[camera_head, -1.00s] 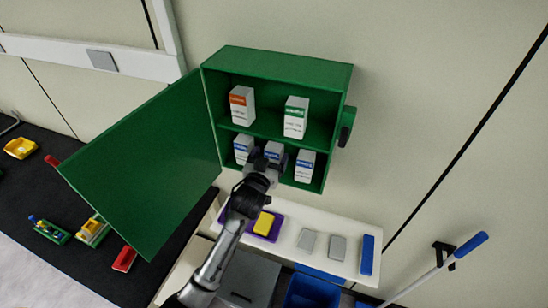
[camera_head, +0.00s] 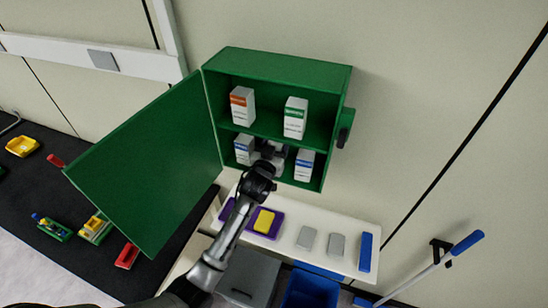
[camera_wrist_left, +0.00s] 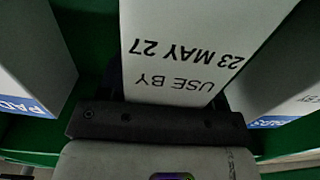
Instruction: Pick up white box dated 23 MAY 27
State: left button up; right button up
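The white box (camera_wrist_left: 185,50) reading "USE BY 23 MAY 27" fills the middle of the left wrist view, its print upside down there. It is directly in front of my left gripper's palm, with dark finger parts close along both sides. Whether the fingers press on it cannot be told. In the head view my left gripper (camera_head: 274,155) reaches into the lower shelf of the green cabinet (camera_head: 287,64) and largely hides the middle box. My right gripper is not in view.
White boxes with blue labels stand left (camera_head: 244,150) and right (camera_head: 304,166) of the gripper. An orange-labelled box (camera_head: 242,107) and a green-labelled box (camera_head: 295,118) stand on the upper shelf. The cabinet door (camera_head: 150,165) is open to the left. A white ledge (camera_head: 325,227) lies below.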

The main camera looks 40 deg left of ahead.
pick_arm(q)
jog(key=c, duration=0.5)
